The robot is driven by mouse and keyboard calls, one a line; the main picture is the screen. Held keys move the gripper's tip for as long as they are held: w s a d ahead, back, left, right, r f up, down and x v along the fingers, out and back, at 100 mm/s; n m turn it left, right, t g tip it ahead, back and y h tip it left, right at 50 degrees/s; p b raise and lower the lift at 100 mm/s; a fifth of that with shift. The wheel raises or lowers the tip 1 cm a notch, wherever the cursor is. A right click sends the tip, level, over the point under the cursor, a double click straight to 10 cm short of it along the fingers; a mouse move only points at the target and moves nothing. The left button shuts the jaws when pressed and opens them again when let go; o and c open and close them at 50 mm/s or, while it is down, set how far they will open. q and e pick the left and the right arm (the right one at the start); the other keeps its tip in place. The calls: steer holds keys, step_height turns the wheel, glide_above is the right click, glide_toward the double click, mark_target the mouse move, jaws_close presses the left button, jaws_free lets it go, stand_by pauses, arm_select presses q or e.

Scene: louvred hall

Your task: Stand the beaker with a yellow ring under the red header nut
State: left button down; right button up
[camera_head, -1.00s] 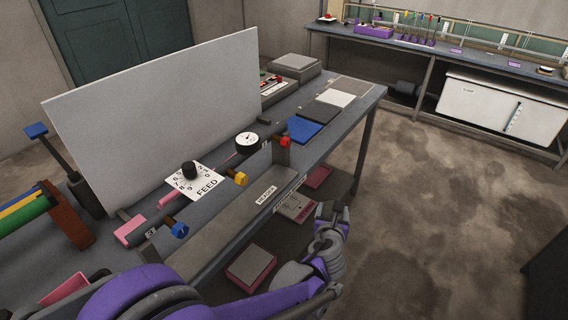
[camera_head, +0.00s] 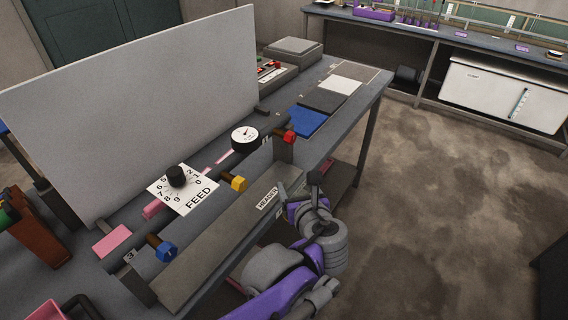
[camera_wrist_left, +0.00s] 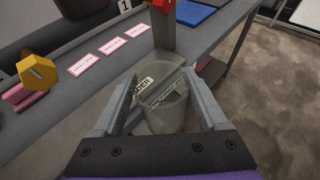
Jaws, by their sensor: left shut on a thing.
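The red header nut (camera_head: 289,137) sits on the end of a dark pipe stub at an upright post. It shows at the top of the left wrist view (camera_wrist_left: 163,4). My left gripper (camera_head: 300,187) is at the bench's front edge, in front of and below the red nut in the picture. In the left wrist view my gripper (camera_wrist_left: 160,84) is shut on a clear beaker (camera_wrist_left: 172,112), with a finger on each side. A label shows through the glass. I cannot make out a yellow ring. The beaker is barely visible in the head view. My right gripper is not in view.
A grey ledge labelled HEADER (camera_head: 225,240) runs along the bench front. A yellow nut (camera_head: 239,183) and a blue nut (camera_head: 166,252) stick out over it. A gauge (camera_head: 245,137), a FEED dial (camera_head: 177,177) and a tall grey panel (camera_head: 140,110) stand behind. Blue mat (camera_head: 306,121) lies right.

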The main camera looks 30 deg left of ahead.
arm_select(q)
steer(key=w+a+f, duration=0.1)
steer(key=w+a, duration=0.9)
steer(key=w, duration=0.2)
steer(key=shift+a+f+b, duration=0.15)
steer(key=shift+f+b, duration=0.15)
steer(key=shift+w, duration=0.1)
steer(key=shift+f, duration=0.15)
jaws_free()
